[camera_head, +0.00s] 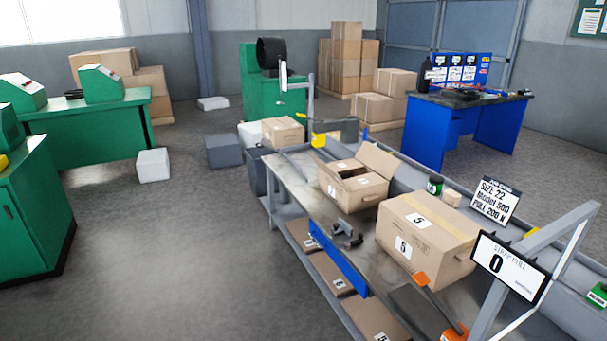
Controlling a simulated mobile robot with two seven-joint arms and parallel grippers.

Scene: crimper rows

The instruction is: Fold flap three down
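A cardboard box (352,196) with its top partly open stands on the metal bench, left of a larger carton. One flap (378,161) stands up at its back right side. Another flap looks folded low over part of the top, with a dark gap into the box beside it. White labels show on the box, but they are too small to read, so I cannot tell which flap is number three. Neither of my grippers is in view.
A closed carton (428,238) marked 5 stands on the bench (290,180). A dark tool (346,235) lies at the front edge. An orange-handled tool (437,300) and a display reading 0 (511,266) are at the lower right. Flat cardboard lies on the lower shelf.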

